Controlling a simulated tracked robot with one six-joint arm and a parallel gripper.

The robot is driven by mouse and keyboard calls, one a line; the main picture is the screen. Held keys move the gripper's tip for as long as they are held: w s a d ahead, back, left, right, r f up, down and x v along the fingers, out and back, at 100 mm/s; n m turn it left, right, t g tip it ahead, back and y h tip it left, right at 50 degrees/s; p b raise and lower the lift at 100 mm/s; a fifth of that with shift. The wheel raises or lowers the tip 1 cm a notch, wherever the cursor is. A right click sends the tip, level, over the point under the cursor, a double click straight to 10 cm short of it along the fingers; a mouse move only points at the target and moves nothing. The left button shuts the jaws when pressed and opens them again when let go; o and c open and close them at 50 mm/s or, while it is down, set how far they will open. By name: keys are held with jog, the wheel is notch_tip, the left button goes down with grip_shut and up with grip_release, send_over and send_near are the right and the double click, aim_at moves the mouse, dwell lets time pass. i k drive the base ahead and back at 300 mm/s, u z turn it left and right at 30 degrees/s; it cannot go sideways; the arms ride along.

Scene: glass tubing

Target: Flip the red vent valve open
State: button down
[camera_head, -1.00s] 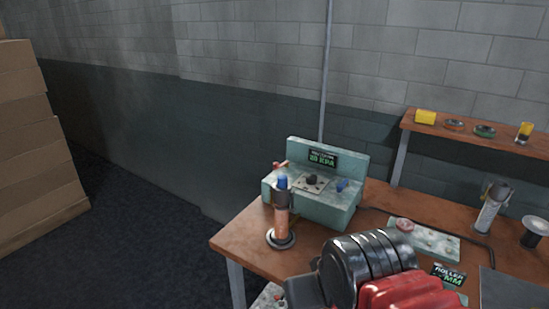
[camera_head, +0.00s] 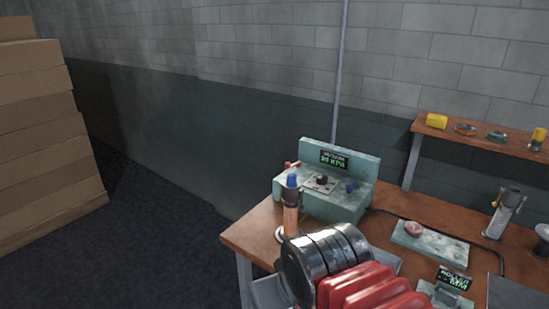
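The red vent valve (camera_head: 292,165) is a small red handle at the left end of a teal vacuum unit (camera_head: 320,207) on the wooden bench. Whether the valve is open or closed is too small to tell. A blue handle (camera_head: 351,187) sits on the right side of the same unit, and a dark knob (camera_head: 322,179) is between them. The unit's display shows green text with KPA; its digits are hard to read. My arm's black ribbed and red parts fill the lower middle, in front of the bench. I cannot make out my gripper's fingers.
An upright orange tube with a blue top (camera_head: 291,205) stands just in front of the unit's left end. A pale plate (camera_head: 432,243), a roller display (camera_head: 452,278) and a clear cylinder (camera_head: 501,217) are to the right. A wall shelf (camera_head: 470,137) holds small items. Stacked boxes (camera_head: 45,140) stand left.

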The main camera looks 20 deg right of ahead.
aim_at(287, 165)
jog(key=i, duration=0.95)
jog(key=u, duration=0.05)
